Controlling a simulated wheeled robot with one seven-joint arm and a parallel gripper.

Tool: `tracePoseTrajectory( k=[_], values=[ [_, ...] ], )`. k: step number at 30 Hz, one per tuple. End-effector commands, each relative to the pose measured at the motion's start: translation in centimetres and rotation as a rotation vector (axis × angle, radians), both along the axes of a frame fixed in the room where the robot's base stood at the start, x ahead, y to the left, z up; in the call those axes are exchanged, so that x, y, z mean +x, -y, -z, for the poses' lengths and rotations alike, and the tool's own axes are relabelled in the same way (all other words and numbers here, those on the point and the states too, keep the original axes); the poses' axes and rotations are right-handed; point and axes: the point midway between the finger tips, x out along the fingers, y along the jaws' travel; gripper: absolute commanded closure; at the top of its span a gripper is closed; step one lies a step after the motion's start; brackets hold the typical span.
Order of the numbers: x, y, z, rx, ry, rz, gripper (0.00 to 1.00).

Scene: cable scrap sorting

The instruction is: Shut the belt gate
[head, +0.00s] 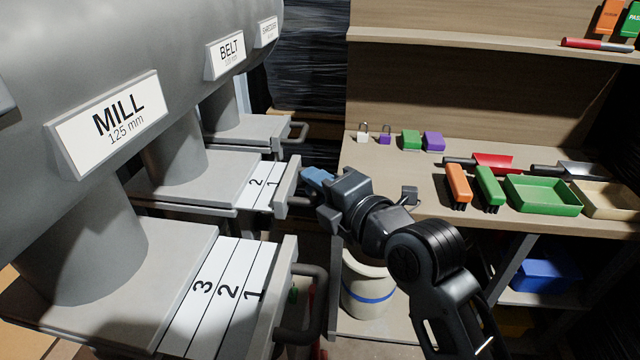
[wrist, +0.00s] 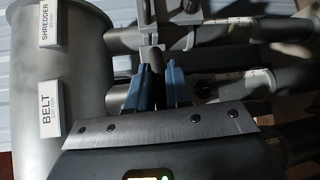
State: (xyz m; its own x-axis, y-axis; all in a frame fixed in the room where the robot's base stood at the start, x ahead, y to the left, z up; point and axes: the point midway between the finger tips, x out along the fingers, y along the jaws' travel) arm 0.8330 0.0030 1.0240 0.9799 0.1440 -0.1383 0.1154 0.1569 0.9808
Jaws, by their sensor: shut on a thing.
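The belt gate (head: 287,187) is the middle slide gate, under the drum's BELT sign (head: 225,54). It stands partly out, with marks 2 and 1 showing on its plate. My gripper (head: 313,178) reaches it from the right and is shut on its handle (head: 299,201), mostly hidden by the blue fingers. In the wrist view my gripper's blue fingers (wrist: 162,80) close around a grey part between them. The BELT sign (wrist: 50,102) also shows at the left there.
The mill gate (head: 286,285) in front stands out with marks 3, 2 and 1 showing. The shredder gate (head: 292,132) behind shows no marks. A shelf (head: 388,180) with padlocks, brushes and trays (head: 543,196) stands right. A pale bucket (head: 366,290) is below my arm.

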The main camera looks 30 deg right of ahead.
Motion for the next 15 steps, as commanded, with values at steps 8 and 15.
tracePoseTrajectory(
  k=[8, 15],
  values=[
    [3.1, -4.3, -0.1, 0.000, 0.001, -0.003, 1.00],
    [3.6, -5.1, 0.0, 0.000, 0.001, -0.003, 1.00]
  ],
)
